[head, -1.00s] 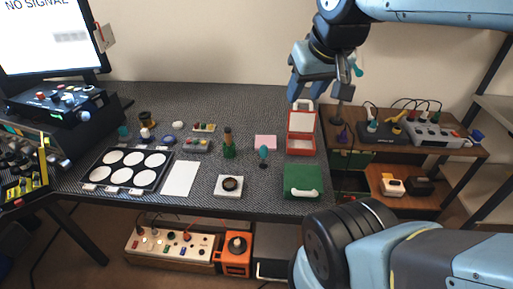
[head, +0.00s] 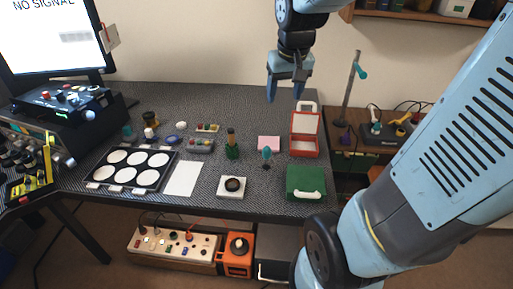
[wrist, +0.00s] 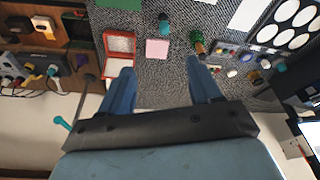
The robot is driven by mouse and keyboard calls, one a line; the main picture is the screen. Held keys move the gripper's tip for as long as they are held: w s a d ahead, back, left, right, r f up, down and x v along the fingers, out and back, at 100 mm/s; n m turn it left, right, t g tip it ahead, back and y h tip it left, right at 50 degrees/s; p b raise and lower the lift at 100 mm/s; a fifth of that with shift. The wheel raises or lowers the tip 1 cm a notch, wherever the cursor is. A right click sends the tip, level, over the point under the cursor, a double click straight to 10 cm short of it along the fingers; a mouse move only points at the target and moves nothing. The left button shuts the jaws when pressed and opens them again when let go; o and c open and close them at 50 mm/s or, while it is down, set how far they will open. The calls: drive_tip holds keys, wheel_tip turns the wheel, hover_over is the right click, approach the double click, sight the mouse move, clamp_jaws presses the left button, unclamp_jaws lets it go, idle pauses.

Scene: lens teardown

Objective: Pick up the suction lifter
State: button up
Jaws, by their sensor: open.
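The suction lifter appears to be the small upright tool with a teal head and dark lower end (head: 267,154), standing on the dark speckled bench mat (head: 230,118). It also shows near the top middle of the wrist view (wrist: 165,24). My gripper (head: 285,92) is open and empty, pointing down above the back of the bench. It is well apart from the lifter, higher and farther back. In the wrist view, both blue fingers (wrist: 160,78) are spread with nothing between them.
A green bottle (head: 232,150) stands left of the lifter, with a pink pad (head: 269,143) just behind it. An open red case (head: 304,146) and a green box (head: 306,181) are to its right. A white block with a dark ring (head: 232,187) is in front.

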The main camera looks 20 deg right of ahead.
drive_tip(key=w+f+g, duration=0.1)
drive_tip(key=w+f, duration=0.5)
drive_tip(key=f, duration=0.1)
drive_tip(key=g, duration=0.2)
hover_over(267, 147)
wheel_tip(267, 147, down, 9)
drive_tip(key=shift+m, duration=0.3)
drive_tip(key=f, duration=0.9)
drive_tip(key=shift+d, duration=0.2)
drive_tip(key=shift+a+f, duration=0.2)
drive_tip(key=shift+f, duration=2.45)
drive_tip(key=shift+c, duration=0.4)
drive_tip(key=c, duration=1)
drive_tip(key=shift+w+r, duration=0.1)
